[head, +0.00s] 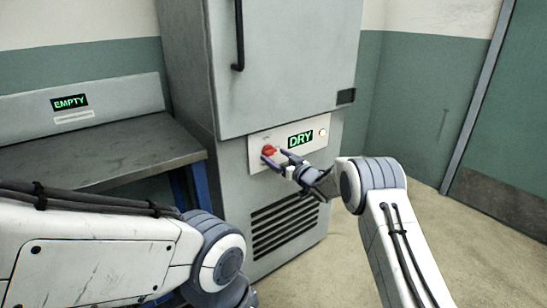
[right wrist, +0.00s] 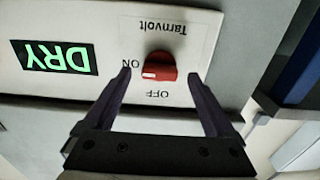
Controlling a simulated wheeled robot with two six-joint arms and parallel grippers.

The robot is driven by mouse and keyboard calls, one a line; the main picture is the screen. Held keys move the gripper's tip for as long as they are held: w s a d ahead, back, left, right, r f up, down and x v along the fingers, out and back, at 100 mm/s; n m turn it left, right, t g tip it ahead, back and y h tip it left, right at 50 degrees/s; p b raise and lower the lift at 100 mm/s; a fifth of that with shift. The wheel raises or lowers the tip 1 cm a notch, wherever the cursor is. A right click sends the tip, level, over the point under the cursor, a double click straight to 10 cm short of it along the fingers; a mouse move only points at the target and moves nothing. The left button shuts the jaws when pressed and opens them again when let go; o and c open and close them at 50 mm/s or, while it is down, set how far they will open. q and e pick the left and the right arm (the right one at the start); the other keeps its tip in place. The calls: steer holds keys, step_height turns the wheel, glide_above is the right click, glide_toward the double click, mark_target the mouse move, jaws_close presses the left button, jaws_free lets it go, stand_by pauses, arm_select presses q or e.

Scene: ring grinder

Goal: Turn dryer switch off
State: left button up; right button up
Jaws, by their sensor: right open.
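The grey dryer cabinet (head: 290,70) stands ahead, with a white control panel (head: 257,143) below its door. The red rotary switch (head: 269,149) sits on the panel's left part. In the right wrist view, upside down, the switch (right wrist: 160,67) has its white mark at the ON label; OFF is printed beside it. A green DRY display (head: 300,139) is lit. My right gripper (head: 275,156) is open at the panel. In the wrist view its fingertips (right wrist: 159,74) lie on either side of the switch, with visible gaps. My left arm shows, but its gripper does not.
A dark-topped bench (head: 120,153) with a lit EMPTY display (head: 69,102) stands left of the cabinet. A black door handle (head: 239,40) is above the panel, and a slotted vent (head: 280,226) below. The floor (head: 440,240) at right is clear.

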steer(key=shift+x, duration=0.85)
steer(key=c, duration=1.4)
